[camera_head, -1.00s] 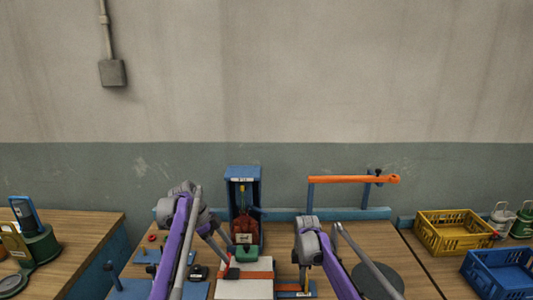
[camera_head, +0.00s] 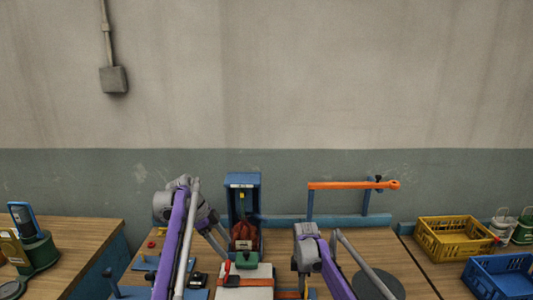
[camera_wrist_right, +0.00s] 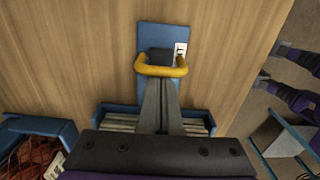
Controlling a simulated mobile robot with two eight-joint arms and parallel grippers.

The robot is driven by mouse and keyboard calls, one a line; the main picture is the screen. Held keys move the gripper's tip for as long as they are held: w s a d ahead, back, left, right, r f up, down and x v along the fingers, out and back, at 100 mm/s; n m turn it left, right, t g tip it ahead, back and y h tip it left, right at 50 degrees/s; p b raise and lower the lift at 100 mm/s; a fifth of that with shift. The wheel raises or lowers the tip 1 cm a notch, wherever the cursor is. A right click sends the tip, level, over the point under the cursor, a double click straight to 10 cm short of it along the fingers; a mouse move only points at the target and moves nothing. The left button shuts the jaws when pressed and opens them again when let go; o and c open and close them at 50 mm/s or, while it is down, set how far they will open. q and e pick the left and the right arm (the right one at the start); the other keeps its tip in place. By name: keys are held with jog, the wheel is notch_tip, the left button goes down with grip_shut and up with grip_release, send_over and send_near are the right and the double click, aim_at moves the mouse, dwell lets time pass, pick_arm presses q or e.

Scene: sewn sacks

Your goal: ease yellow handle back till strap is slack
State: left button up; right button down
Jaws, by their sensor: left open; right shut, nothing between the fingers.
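The yellow handle (camera_wrist_right: 161,70) is a curved bar above a blue plate with a white label, near the top of the right wrist view. My right gripper (camera_wrist_right: 160,85) is shut and empty, its tips at the middle of the handle. Contact between them cannot be told. In the head view my right gripper (camera_head: 305,278) points down right of the white block, with its tips hard to see. The orange strap (camera_head: 243,282) lies across the white block (camera_head: 262,270); its tension cannot be told. My left gripper (camera_head: 228,250) is open, above the block's left side.
A blue stand (camera_head: 242,182) with a dark red bundle (camera_head: 243,236) is behind the block. An orange bar (camera_head: 350,185) on posts rises at the back right. A yellow crate (camera_head: 455,237) and a blue crate (camera_head: 500,277) are on the right table.

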jog(key=shift+a, duration=2.4)
jog(key=c, duration=0.8)
grip_release()
notch_tip(320, 180, up, 7)
jog(key=shift+r, duration=0.1)
